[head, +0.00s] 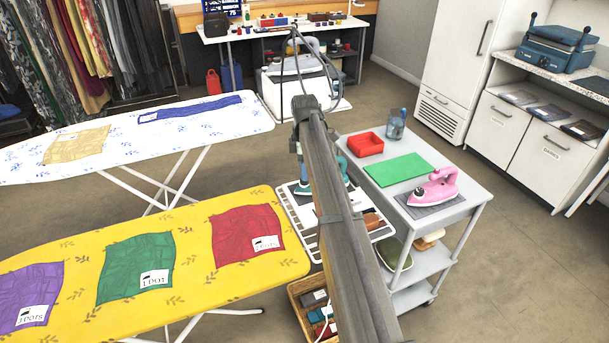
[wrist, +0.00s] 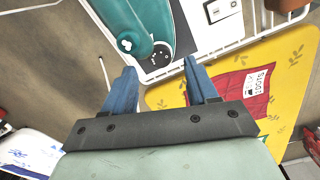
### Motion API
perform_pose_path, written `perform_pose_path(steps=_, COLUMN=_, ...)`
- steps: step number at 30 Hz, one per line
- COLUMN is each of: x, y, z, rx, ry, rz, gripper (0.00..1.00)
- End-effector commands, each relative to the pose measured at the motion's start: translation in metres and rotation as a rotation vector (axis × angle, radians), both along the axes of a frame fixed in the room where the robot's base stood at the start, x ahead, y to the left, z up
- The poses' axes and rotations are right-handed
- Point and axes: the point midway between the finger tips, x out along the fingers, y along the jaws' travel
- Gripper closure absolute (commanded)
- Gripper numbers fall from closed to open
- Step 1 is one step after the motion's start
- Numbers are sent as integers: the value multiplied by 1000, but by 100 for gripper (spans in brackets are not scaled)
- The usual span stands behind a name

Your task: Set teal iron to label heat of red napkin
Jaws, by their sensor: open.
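The red napkin (head: 247,235) lies at the right end of the yellow ironing board (head: 85,262). Its white label reads "DOTS" after a digit too small to be sure of; it also shows upside down in the wrist view (wrist: 238,92). The teal iron (wrist: 145,28) is at the top of the wrist view, with a round dark dial (wrist: 161,55) marked with white dots. In the head view my arm hides most of the iron. My gripper (wrist: 165,82) is open and empty, its blue fingers apart and just short of the iron's dial end.
A green napkin (head: 137,266) and a purple napkin (head: 27,296) share the yellow board. A grey cart (head: 455,220) on the right carries a pink iron (head: 434,188), green mat (head: 398,169) and red tray (head: 365,144). A wicker basket (head: 302,297) is below.

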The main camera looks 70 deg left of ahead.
Motion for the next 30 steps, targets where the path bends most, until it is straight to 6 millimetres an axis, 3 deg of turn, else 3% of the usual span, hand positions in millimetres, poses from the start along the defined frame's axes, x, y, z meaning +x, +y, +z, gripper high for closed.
perform_pose_path(steps=3, x=0, y=0, z=-17, rx=-1, ry=0, rz=0, gripper=42)
perform_pose_path(steps=9, x=0, y=0, z=-31, rx=0, ry=0, rz=0, gripper=42)
perform_pose_path(steps=20, x=0, y=0, z=-35, rx=1, ry=0, rz=0, gripper=42)
perform_pose_path(steps=30, x=0, y=0, z=-35, rx=0, ry=0, rz=0, gripper=73)
